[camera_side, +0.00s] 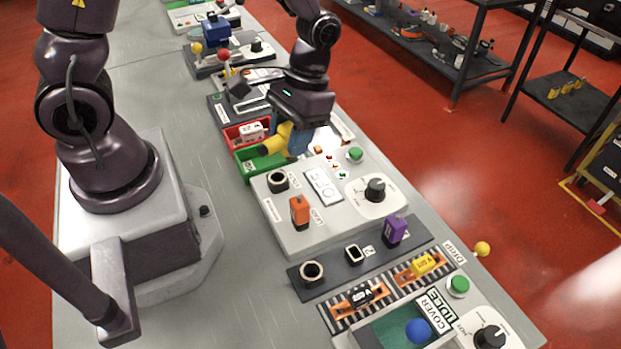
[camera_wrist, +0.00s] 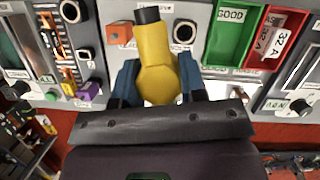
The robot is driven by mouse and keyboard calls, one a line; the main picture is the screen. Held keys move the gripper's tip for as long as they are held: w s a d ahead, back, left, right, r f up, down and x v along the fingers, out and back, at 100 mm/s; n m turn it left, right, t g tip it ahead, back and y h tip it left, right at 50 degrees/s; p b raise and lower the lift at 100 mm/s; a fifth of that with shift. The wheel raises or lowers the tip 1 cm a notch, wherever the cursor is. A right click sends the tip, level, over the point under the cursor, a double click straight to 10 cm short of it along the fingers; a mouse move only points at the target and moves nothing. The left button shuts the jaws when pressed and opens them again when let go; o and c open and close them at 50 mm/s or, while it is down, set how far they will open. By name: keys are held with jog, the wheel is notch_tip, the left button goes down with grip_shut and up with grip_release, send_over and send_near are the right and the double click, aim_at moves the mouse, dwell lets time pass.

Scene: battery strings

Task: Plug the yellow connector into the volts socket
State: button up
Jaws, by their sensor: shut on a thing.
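A yellow connector (camera_side: 275,140) with a dark round tip is held by my gripper (camera_side: 298,138), above the green bin and the near edge of the grey panel. In the wrist view the connector (camera_wrist: 157,62) sits between the blue fingers of my gripper (camera_wrist: 158,85), which are closed on its sides. Its dark tip points away from the gripper. A round dark socket (camera_side: 278,180) is on the grey panel (camera_side: 290,240); it also shows in the wrist view (camera_wrist: 184,33), right of the connector and apart from it. Its label is too small to read surely.
An orange plug (camera_side: 299,210) stands on the panel, beside a dial (camera_side: 375,189) and green button (camera_side: 355,155). A red bin (camera_side: 233,134) and green bin (camera_side: 243,166) adjoin it. A dark strip with a purple block (camera_side: 394,229) lies nearer.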

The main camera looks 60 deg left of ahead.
jog(key=a+m, duration=0.1)
jog(key=s+a, duration=0.1)
jog(key=a+m, duration=0.1)
jog(key=shift+s+a+r+m+y, duration=0.15)
jog(key=shift+s+a+m+y, duration=0.1)
jog(key=shift+m+y, duration=0.05)
send_over(272, 180)
jog(key=w, duration=0.1)
jog(key=shift+w+f, duration=0.1)
jog(key=shift+f, duration=2.8)
jog(key=shift+f, duration=1.75)
jog(key=o, duration=1.1)
